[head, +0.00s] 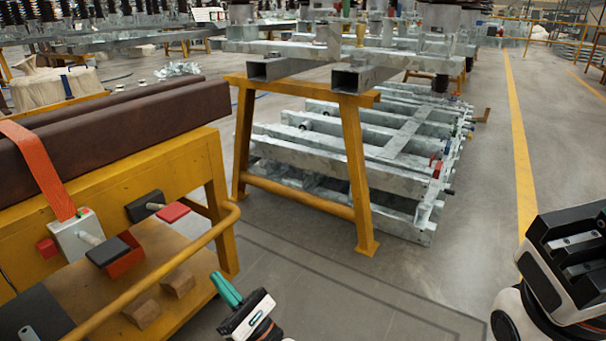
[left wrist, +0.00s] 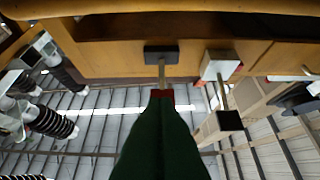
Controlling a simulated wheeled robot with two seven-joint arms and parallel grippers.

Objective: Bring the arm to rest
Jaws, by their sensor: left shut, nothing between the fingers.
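My left gripper (head: 226,290) shows at the lower middle of the head view, with teal fingers pressed together and nothing between them. It hangs in front of the yellow bench's rail (head: 165,268), to its right and apart from it in the picture. In the left wrist view its dark green fingers (left wrist: 160,118) fill the lower centre. Beyond their tips a black block (left wrist: 161,54) with a metal shaft and a red end shows; contact cannot be told there. My right gripper's fingers do not show.
A yellow trestle (head: 355,180) stands beyond. Floor between is clear.

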